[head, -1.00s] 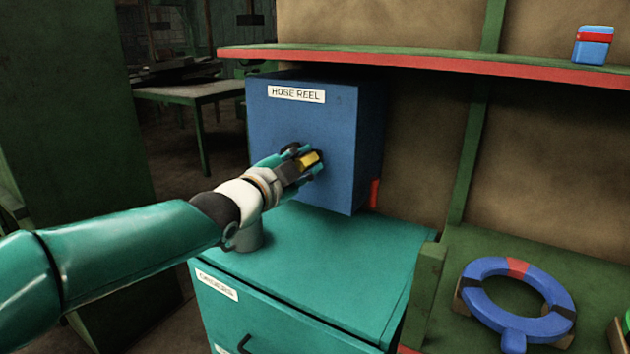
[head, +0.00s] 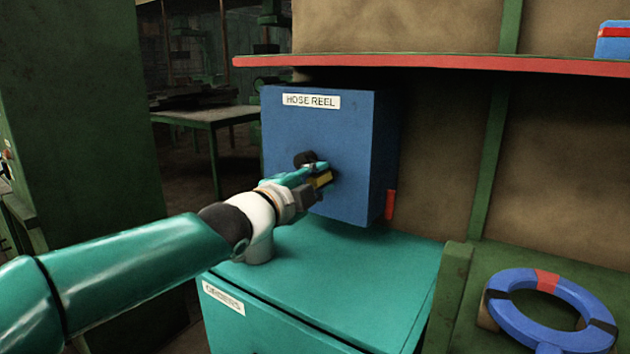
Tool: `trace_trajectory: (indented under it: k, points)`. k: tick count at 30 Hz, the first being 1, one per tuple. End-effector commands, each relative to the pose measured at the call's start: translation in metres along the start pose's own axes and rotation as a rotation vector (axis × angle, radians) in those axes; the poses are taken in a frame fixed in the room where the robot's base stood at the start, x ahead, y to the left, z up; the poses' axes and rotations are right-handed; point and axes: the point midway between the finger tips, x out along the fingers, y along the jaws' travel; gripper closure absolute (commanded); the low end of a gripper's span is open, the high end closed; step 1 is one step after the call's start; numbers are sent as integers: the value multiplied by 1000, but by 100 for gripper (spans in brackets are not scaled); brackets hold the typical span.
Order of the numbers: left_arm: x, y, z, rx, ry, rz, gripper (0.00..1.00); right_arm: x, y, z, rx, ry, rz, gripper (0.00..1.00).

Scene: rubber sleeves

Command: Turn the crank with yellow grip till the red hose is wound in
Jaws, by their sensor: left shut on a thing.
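The blue box labelled HOSE REEL (head: 355,130) stands above the teal cabinet, under the shelf. Its crank has a dark hub (head: 305,159) on the front face. The yellow grip (head: 323,178) shows between the fingers of my left gripper (head: 318,177), which is shut on it just below and right of the hub. The fingers hide most of the crank arm. A short red piece (head: 390,204), which looks like the hose, sticks out at the box's lower right side. My right gripper is not in view.
The teal cabinet (head: 350,270) with a drawer label lies below the box. A green shelf with a red edge (head: 430,66) runs above it. A blue ring with a red band (head: 520,318) lies at the lower right. A blue and red box (head: 613,45) sits on the shelf.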

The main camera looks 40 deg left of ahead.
Motion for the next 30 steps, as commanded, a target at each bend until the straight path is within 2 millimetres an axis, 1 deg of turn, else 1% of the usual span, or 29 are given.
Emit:
trace_trajectory:
  k: [3,4,8,9,17,20,23,25,30]
  points:
    - [-1,-3,1,0,-1,-5,100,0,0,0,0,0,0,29]
    - [-1,-3,1,0,-2,-5,70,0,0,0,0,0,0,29]
    - [-1,-2,1,-1,-2,-4,48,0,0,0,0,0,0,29]
    - [-1,-2,1,-1,-2,-4,46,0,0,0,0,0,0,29]
    - [-1,-1,1,-2,-2,-2,46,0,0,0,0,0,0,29]
    - [-4,-1,1,-2,-2,-2,46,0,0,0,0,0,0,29]
    - [-13,-2,2,-1,-3,-4,46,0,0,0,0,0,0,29]
    - [-23,-1,2,0,-4,-4,46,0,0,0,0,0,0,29]
    - [-53,-1,1,1,-4,-4,46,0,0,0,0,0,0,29]
